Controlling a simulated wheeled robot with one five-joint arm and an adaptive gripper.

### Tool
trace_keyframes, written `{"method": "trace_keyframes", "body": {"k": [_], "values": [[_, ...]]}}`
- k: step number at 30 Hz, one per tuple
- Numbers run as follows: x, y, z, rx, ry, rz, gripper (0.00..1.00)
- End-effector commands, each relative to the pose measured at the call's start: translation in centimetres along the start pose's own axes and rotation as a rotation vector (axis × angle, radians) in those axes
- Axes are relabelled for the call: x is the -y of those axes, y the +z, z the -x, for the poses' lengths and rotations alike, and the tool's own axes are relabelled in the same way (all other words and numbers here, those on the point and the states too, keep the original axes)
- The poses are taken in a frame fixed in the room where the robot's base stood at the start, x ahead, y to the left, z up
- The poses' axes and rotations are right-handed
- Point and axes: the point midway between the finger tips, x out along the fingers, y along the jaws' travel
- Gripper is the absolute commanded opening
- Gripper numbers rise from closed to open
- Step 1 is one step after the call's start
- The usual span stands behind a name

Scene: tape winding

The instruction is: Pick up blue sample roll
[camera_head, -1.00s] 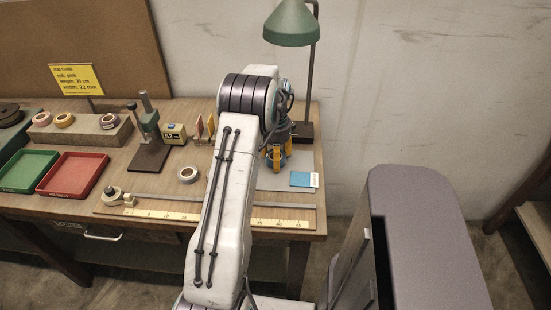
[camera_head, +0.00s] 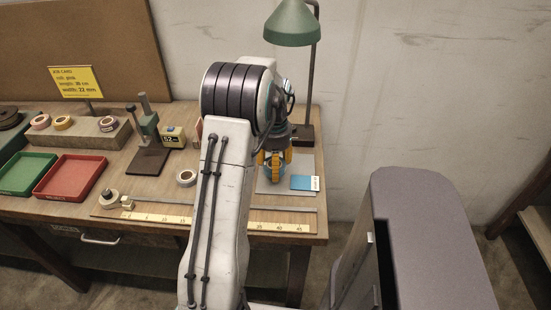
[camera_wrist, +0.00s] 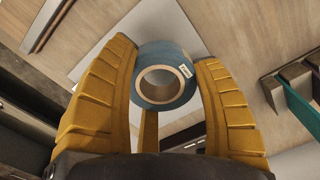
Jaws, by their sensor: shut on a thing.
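The blue sample roll (camera_wrist: 164,55) is a ring of blue tape with a pale core and a small white label. In the wrist view it sits between the two yellow fingers of my gripper (camera_wrist: 167,75), which are shut on its sides. I cannot tell whether the roll touches the mat.
A green lamp (camera_head: 292,25) stands behind. A ruler bar (camera_head: 230,209) runs along the bench front, near a loose white roll (camera_head: 187,177). Green (camera_head: 27,155) and red (camera_head: 72,158) trays sit left. A grey cabinet (camera_head: 425,230) stands right.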

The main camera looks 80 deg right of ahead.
Motion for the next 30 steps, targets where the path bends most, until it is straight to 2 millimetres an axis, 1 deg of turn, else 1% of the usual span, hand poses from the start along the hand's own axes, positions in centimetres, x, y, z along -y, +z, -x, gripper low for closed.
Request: {"method": "trace_keyframes", "body": {"k": [1,6,12,15,21,25,30], "values": [[-0.5,1.0,-0.1,-0.001,0.000,-0.001,0.30],[-1.7,4.0,-0.1,-0.001,0.000,-0.002,0.30],[-3.0,7.1,-0.1,-0.001,0.000,0.000,0.30],[-3.6,8.4,-0.1,-0.002,0.000,-0.001,0.30],[-4.4,10.3,-0.1,-0.001,0.000,-0.001,0.30],[-4.6,11.0,0.0,-0.001,0.000,-0.001,0.30],[-4.8,11.4,0.0,-0.002,0.000,0.000,0.30]]}}
